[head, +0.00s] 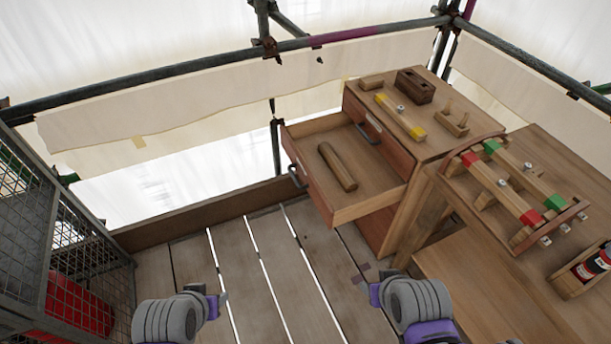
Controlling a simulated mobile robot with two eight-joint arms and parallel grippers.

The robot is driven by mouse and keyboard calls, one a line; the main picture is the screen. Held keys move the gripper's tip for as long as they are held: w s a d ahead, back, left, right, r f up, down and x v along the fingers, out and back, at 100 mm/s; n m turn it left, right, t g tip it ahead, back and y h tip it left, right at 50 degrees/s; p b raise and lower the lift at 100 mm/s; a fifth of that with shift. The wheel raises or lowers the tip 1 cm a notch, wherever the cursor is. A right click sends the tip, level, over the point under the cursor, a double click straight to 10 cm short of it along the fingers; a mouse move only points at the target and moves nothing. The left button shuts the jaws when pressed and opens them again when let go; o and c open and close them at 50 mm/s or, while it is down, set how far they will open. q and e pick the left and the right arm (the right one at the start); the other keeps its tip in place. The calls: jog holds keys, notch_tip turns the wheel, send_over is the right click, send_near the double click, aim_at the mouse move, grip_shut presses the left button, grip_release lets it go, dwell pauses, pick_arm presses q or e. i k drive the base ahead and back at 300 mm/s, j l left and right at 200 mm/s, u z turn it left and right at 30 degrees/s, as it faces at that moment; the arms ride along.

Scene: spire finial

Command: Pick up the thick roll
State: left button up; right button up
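The thick roll looks to be the brown wooden cylinder (337,167) lying in the open drawer (377,200) of the wooden cabinet. It lies at a slant on the drawer floor, with nothing touching it from above. My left gripper (222,304) is low over the plank floor, left of the drawer and well apart from it. My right gripper (362,287) is below the drawer in the picture, also apart from the roll. Both show only in part, and their fingers are too small to tell open from shut. I see nothing held in either.
The cabinet top (429,92) carries small wooden pieces and a yellow-ended bar. A rack with red- and green-ended bars (500,190) stands at right on a bench (555,165). A wire mesh cage (95,265) stands at left. Scaffold poles (200,65) cross behind. The plank floor (250,265) is clear.

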aim_at(341, 173)
jog(key=i+l+z, duration=0.75)
jog(key=i+z, duration=0.25)
